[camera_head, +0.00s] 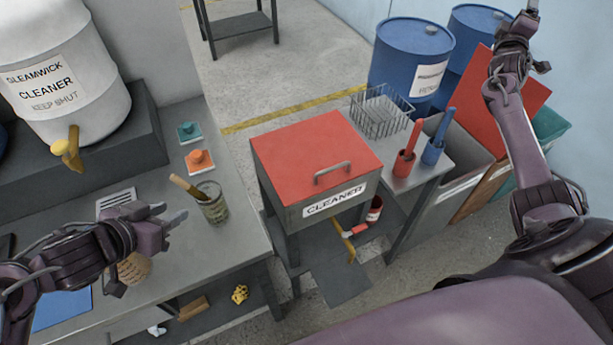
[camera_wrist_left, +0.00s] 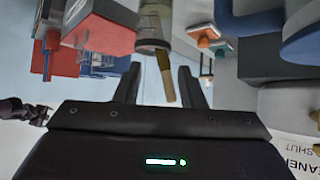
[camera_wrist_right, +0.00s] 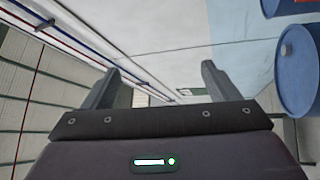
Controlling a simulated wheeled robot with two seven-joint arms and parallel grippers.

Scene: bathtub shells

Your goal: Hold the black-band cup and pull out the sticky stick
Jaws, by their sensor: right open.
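A greenish see-through cup (camera_head: 213,207) stands upright on the grey counter. A wooden-handled stick (camera_head: 185,186) leans out of it to the left. In the left wrist view, the cup (camera_wrist_left: 152,22) shows a dark band near its rim, and the stick (camera_wrist_left: 165,76) points back between my fingers. My left gripper (camera_head: 168,214) is open just left of the cup, apart from it. The stick's lower end is hard to make out inside the cup. My right gripper (camera_head: 531,10) is raised at the top right, open and empty, far from the cup.
A white cleaner barrel (camera_head: 65,70) with a yellow tap stands at the left. Orange (camera_head: 199,160) and teal (camera_head: 189,131) items lie behind the cup. A red-lidded cleaner box (camera_head: 315,150) stands across a gap to the right. A brush (camera_head: 132,268) is partly hidden under my left arm.

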